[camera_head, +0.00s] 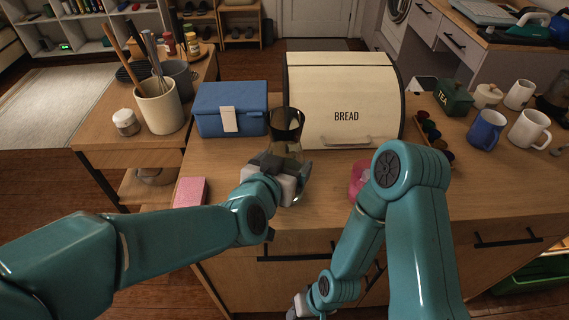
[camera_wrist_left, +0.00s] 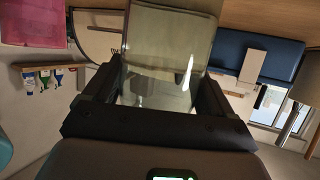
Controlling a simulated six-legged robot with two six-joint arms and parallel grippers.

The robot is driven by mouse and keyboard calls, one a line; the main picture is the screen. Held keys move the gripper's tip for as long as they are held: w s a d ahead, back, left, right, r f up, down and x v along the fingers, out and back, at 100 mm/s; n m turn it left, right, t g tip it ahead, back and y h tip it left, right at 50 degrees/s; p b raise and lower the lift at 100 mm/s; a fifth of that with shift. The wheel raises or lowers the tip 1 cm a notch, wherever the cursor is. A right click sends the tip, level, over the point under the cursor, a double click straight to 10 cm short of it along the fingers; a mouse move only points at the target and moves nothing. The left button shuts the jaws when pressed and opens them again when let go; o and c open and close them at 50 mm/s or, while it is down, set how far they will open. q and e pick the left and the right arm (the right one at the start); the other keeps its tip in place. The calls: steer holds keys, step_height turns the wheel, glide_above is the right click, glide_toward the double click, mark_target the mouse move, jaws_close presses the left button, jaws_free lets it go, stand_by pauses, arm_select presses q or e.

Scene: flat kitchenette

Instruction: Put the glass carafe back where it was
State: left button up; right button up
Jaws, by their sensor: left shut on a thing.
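The glass carafe (camera_head: 287,126) is smoky and see-through, with a dark rim. It is upright in front of the gap between the blue box and the bread box. My left gripper (camera_head: 280,178) is shut on its lower body and hides part of it. In the left wrist view the carafe (camera_wrist_left: 165,62) sits between the two fingers. I cannot tell whether its base touches the counter (camera_head: 240,165). My right gripper (camera_head: 300,304) is low in front of the counter, and its fingers are mostly hidden.
A blue box (camera_head: 231,108) and a cream bread box (camera_head: 343,90) stand behind. A pink block (camera_head: 190,192) lies at the front left; a pink thing (camera_head: 357,178) is partly behind my right arm. Mugs (camera_head: 487,130) and a tea tin (camera_head: 454,97) stand right.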

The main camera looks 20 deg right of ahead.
arm_select(q)
steer(key=o, duration=1.6)
steer(key=shift+w+f, duration=0.1)
steer(key=shift+f, duration=0.05)
steer(key=shift+r, duration=0.3)
steer(key=v, duration=1.2)
steer(key=shift+f+p, duration=0.1)
steer(key=shift+p, duration=0.2)
